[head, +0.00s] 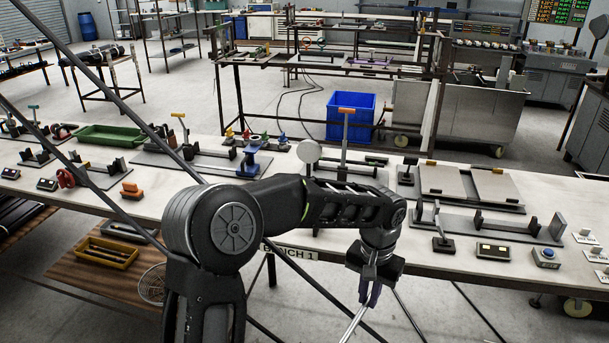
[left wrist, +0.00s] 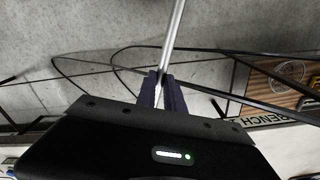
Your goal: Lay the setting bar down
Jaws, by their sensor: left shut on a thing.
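My left gripper (head: 369,297) hangs in front of the bench's near edge, over the floor, with its fingers pointing down. It is shut on a thin silver bar, which I take to be the setting bar (head: 353,322). The bar slants down to the left and runs out of the bottom of the head view. In the left wrist view the bar (left wrist: 175,35) extends from between the dark fingers (left wrist: 167,92) to the top edge, with the floor behind it. The bar's far end is out of both views. My right gripper is not in view.
The long white bench (head: 330,226) carries several fixtures. A long grey rack with uprights (head: 500,229) stands at its right, beside two flat plates (head: 448,183). An orange-topped post (head: 345,135) rises near the middle. A green tray (head: 109,135) lies at the left. Dark cables or struts cross below the bench.

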